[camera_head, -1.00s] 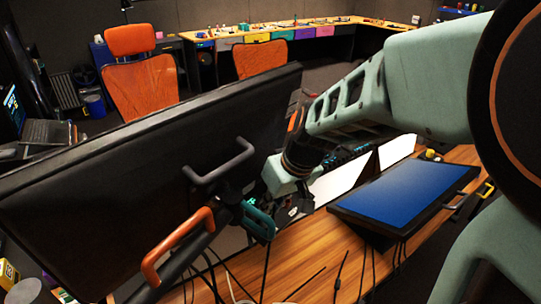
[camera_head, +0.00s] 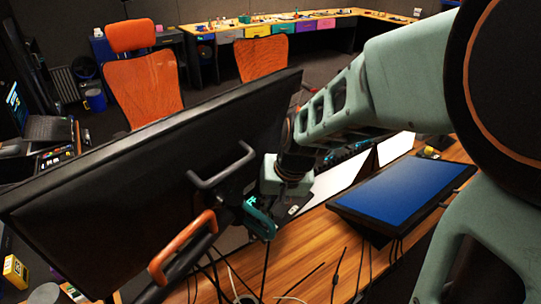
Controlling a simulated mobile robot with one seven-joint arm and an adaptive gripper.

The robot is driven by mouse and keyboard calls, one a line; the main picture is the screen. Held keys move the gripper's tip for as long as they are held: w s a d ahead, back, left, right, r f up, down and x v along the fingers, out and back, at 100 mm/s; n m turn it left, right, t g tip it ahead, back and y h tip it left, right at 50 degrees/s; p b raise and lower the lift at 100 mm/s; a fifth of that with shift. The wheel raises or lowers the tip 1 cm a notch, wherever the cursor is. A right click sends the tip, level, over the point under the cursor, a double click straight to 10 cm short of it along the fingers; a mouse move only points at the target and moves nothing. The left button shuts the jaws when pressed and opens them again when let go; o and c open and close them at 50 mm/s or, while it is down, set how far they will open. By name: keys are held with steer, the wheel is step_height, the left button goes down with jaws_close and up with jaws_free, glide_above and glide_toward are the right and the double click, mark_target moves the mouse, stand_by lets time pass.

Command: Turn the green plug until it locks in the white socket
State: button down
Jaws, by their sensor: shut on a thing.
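My gripper (camera_head: 262,222) shows as teal fingers below the pale green wrist, just right of the big monitor's lower edge and above the wooden desk. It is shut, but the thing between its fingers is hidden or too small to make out. I cannot pick out the green plug or the white socket as separate things; the gripper, the monitor and its dark mount cover that spot.
A large black monitor (camera_head: 130,165) stands close at left, with a grey handle (camera_head: 222,165) and an orange handle (camera_head: 181,247) near the gripper. Loose cables (camera_head: 345,270) lie on the desk (camera_head: 310,250). A blue-screened panel (camera_head: 403,195) stands at right. Orange chairs (camera_head: 143,85) are behind.

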steer(key=c, duration=1.9)
jaws_free()
steer(key=shift+f+n+b, duration=0.1)
steer(key=shift+n+b, duration=0.2)
